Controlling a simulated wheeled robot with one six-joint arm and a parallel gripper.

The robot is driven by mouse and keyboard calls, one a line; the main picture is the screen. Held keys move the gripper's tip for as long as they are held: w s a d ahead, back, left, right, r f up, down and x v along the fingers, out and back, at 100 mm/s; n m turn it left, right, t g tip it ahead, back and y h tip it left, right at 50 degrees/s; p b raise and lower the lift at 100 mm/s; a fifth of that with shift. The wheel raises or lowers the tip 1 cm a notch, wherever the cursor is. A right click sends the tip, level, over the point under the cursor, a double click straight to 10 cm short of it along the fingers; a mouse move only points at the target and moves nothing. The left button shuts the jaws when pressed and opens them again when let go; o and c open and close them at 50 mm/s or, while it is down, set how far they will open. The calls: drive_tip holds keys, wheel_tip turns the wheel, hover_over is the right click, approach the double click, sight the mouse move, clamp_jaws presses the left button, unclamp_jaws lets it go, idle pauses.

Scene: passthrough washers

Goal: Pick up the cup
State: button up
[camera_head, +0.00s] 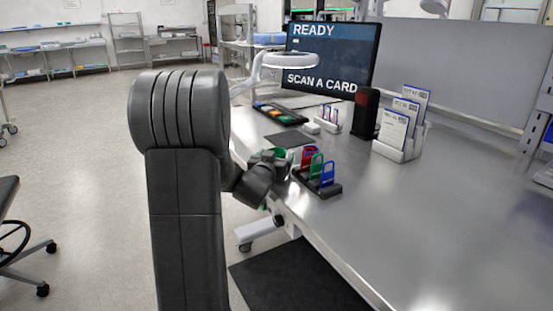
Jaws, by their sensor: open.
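I cannot make out a cup in this view. My gripper (280,160) is at the near left edge of the metal bench (415,225), small and partly hidden by my own dark arm. Its jaws are open, but the space between them is hard to see. A green rounded piece shows just behind the gripper; I cannot tell whether it touches it. Right of the gripper is a black rack (323,188) with upright red, green and blue tags.
A card holder (398,148) and a black box (365,113) stand further back, before a monitor (333,55) reading "SCAN A CARD". A tray of coloured pieces (281,114) and a ring lamp (290,62) are at the back left. The bench's right front is clear.

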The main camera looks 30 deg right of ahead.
drive_tip(key=shift+c, duration=0.3)
drive_tip(key=c, duration=1.1)
drive_tip(key=shift+o, duration=0.2)
drive_tip(key=shift+r, duration=0.1)
wheel_tip(320, 180, up, 10)
drive_tip(key=p, duration=0.3)
